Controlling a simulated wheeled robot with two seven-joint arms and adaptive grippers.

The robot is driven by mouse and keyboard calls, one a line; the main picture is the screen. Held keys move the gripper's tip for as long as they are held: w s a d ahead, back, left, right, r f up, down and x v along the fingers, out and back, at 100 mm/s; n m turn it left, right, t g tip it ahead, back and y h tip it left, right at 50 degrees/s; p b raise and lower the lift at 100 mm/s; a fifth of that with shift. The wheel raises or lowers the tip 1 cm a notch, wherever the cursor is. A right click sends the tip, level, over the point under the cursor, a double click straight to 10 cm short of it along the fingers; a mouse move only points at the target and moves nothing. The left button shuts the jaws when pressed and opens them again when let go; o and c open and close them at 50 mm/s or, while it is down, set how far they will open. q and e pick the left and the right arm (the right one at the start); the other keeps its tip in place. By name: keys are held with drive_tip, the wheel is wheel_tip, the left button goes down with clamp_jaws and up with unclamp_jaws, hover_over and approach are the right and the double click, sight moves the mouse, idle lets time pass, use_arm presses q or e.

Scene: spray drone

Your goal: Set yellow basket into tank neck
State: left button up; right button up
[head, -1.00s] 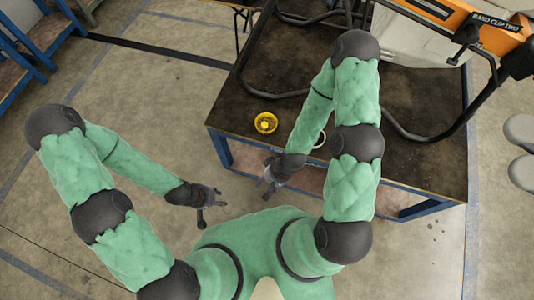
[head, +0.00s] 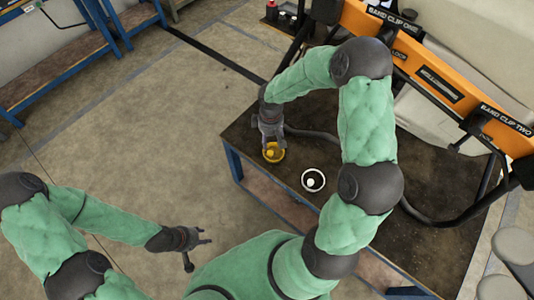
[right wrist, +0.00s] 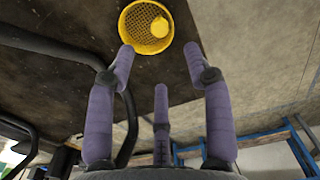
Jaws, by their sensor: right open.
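The yellow basket (head: 273,153) sits near the left corner of the dark tabletop. In the right wrist view the basket (right wrist: 140,38) has mesh walls and a round yellow knob inside, just beyond my fingertips. A white-rimmed round opening (head: 313,180), which looks like the tank neck, lies to the right of the basket, with a pale round thing in its middle. My right gripper (head: 270,140) is above the basket, its fingers spread and empty in the wrist view (right wrist: 159,60). My left gripper (head: 200,241) hangs off the table at lower left, fingers apart and empty.
The dark table (head: 245,130) has a blue frame. Black tubes (head: 420,220) and an orange bar (head: 435,80) with band clip labels span its back and right side. Grey rounded pads (head: 515,247) are at far right. Open floor lies left of the table.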

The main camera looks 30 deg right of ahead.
sight(270, 152)
wheel_tip(270, 152, down, 6)
drive_tip(key=shift+r+b, duration=0.1)
drive_tip(key=shift+b, duration=0.85)
wheel_tip(270, 152, down, 5)
drive_tip(key=shift+b, duration=1.15)
drive_tip(key=shift+c, duration=0.3)
clamp_jaws()
